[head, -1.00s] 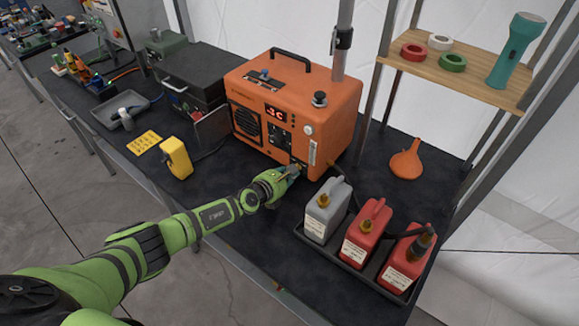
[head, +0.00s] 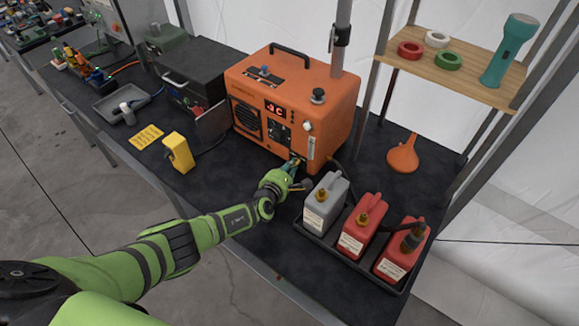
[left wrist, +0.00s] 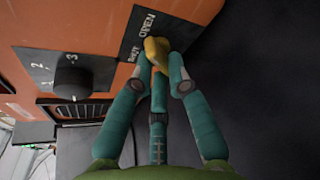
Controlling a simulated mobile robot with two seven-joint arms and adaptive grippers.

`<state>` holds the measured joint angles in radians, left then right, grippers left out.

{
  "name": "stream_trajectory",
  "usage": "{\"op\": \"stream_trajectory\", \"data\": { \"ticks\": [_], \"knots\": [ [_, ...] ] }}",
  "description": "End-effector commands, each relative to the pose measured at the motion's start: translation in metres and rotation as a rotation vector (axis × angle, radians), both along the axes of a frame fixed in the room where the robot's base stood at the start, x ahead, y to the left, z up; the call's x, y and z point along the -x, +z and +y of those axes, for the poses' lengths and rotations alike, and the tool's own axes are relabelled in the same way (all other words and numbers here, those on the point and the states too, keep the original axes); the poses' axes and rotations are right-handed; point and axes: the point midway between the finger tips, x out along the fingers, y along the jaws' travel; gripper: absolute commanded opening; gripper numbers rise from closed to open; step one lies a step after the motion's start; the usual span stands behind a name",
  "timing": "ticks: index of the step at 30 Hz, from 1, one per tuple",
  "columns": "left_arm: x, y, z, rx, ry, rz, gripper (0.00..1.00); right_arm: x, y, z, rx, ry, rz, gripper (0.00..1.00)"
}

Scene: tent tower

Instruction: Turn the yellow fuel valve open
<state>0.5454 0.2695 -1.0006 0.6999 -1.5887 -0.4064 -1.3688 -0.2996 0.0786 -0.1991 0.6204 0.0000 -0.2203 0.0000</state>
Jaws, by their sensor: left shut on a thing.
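My left gripper (head: 293,168) reaches the heater's lower front corner. In the left wrist view, its teal fingers (left wrist: 160,68) are closed around the valve's handle. The fingers hide part of the handle, so its exact angle is hard to read. In the head view the gripper covers the valve. My right gripper is in neither view.
A black tray (head: 306,231) with one grey and two red fuel cans stands just right of my left gripper. A black knob (left wrist: 72,75) sits on the heater front. A yellow device (head: 178,152) stands to the left. An orange funnel (head: 402,155) lies at the right.

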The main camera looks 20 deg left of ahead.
Motion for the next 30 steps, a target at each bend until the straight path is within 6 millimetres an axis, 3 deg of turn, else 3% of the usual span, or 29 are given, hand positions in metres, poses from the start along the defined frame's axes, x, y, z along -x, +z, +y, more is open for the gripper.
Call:
{"op": "stream_trajectory", "data": {
  "ticks": [11,12,13,14,30],
  "knots": [
    [-0.0005,0.0008,-0.0005,-0.004,-0.001,-0.003,0.0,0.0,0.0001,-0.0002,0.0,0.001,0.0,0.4],
    [-0.0005,0.0008,-0.0005,-0.004,-0.001,-0.003,0.25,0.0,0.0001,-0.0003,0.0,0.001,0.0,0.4],
    [-0.0005,0.0008,-0.0005,-0.004,-0.001,-0.003,0.37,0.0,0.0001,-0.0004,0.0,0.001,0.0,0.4],
    [-0.0005,0.0008,-0.0005,-0.004,-0.001,-0.003,0.41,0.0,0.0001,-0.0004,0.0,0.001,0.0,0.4],
    [0.001,0.0059,-0.0007,0.002,0.003,0.003,0.41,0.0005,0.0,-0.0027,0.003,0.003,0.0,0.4]
  ]
}}
